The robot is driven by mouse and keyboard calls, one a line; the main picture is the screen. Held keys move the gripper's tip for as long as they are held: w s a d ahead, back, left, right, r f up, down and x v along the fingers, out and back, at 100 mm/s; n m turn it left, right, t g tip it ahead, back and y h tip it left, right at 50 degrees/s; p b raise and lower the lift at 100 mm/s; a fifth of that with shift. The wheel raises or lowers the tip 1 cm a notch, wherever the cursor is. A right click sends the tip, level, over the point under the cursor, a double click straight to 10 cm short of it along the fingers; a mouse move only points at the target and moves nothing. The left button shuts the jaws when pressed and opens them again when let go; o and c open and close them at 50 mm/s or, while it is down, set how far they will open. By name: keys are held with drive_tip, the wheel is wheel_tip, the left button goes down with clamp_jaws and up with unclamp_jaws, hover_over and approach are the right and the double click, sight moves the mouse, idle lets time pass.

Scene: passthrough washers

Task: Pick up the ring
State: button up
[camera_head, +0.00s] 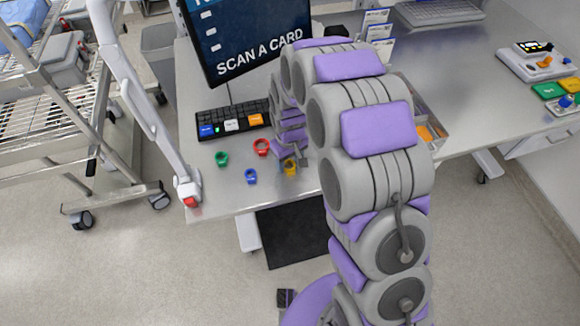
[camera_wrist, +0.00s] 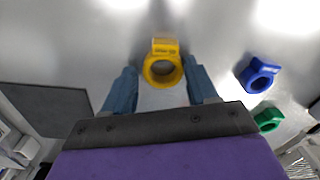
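Several small coloured rings lie on the grey table. The yellow ring (camera_head: 290,168) is close to my gripper (camera_head: 297,161) in the head view. In the wrist view the yellow ring (camera_wrist: 165,46) sits between the tips of my gripper's blue fingers (camera_wrist: 160,68). The fingers are apart, with a gap visible on each side of the ring. The blue ring (camera_head: 251,180) also shows in the wrist view (camera_wrist: 259,83). The green ring (camera_head: 221,162) shows there too (camera_wrist: 268,124). The red ring (camera_head: 261,154) shows only in the head view. My arm hides part of the table.
A keyboard (camera_head: 225,121) and a monitor (camera_head: 240,40) reading "SCAN A CARD" stand behind the rings. A tray with orange items (camera_head: 430,132) is right of my arm. A wire cart (camera_head: 60,130) stands left of the table (camera_head: 236,205).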

drive_tip(key=shift+a, duration=0.3)
drive_tip(key=c, duration=0.6)
drive_tip(key=shift+c, duration=0.7)
drive_tip(key=shift+d, duration=0.1)
